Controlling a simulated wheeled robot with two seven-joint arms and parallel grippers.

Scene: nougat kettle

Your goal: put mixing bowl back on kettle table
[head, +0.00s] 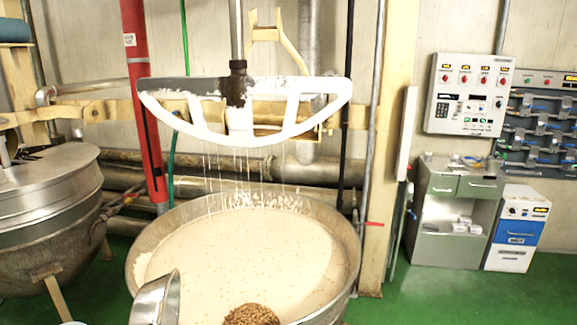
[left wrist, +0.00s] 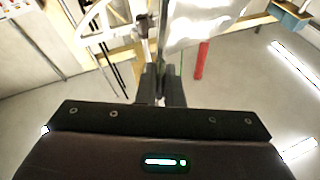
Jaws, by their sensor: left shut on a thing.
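The metal mixing bowl (head: 155,300) shows at the bottom of the head view, tilted on its side at the front left rim of the big kettle (head: 352,262). My left gripper (left wrist: 161,84) is shut on the bowl's edge in the left wrist view, where the shiny bowl (left wrist: 205,22) fills the top middle. The gripper itself is out of the head view. A heap of brown nuts (head: 252,315) lies on the pale nougat mass (head: 240,245) in the kettle. I cannot pick out a kettle table in either view. My right gripper is not in view.
A white mixer paddle (head: 240,115) hangs above the kettle, dripping. A second, lidded kettle (head: 45,200) stands at the left. A red post (head: 145,100) and pipes stand behind. Grey cabinets (head: 450,210) stand at the right, with clear green floor (head: 450,295) before them.

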